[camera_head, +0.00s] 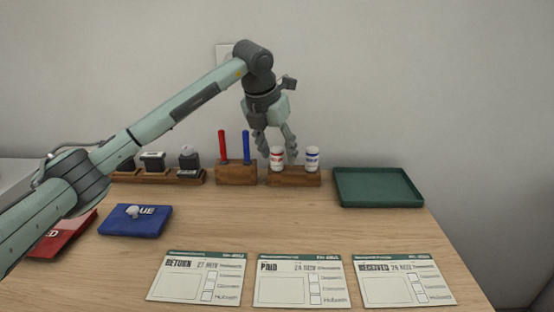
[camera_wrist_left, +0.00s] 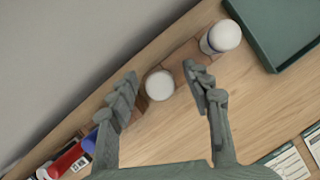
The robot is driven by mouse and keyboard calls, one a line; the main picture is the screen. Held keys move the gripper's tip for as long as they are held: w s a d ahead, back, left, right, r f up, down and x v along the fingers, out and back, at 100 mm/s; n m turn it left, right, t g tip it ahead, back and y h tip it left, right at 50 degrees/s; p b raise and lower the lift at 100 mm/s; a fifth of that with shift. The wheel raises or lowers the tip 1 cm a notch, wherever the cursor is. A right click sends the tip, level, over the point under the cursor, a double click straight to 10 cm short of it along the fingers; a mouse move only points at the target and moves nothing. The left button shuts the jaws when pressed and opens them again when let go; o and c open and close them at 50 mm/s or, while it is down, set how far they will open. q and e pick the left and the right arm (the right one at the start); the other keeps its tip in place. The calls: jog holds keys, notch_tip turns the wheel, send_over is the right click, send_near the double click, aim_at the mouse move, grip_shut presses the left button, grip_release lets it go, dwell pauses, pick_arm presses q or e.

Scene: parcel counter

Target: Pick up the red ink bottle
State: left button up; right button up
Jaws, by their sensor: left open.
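The red ink bottle (camera_head: 277,158) is white with a red label and stands upright in the wooden holder (camera_head: 296,180) at the back of the counter. The blue ink bottle (camera_head: 312,158) stands to its right in the same holder. My left gripper (camera_head: 278,150) is open, pointing down at the red ink bottle from above. In the left wrist view, the round white top of the red ink bottle (camera_wrist_left: 159,85) lies between the two spread fingers (camera_wrist_left: 165,88), apart from both. The blue ink bottle (camera_wrist_left: 224,37) shows beyond the right finger. My right gripper is out of view.
A wooden block (camera_head: 236,174) with a red and a blue marker stands close to the left. A stamp rack (camera_head: 185,176) is farther left. A green tray (camera_head: 378,187) lies right. A blue pad (camera_head: 135,222) and several cards (camera_head: 298,281) lie in front.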

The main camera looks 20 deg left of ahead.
pick_arm(q)
grip_shut()
jog(key=shift+r, duration=0.15)
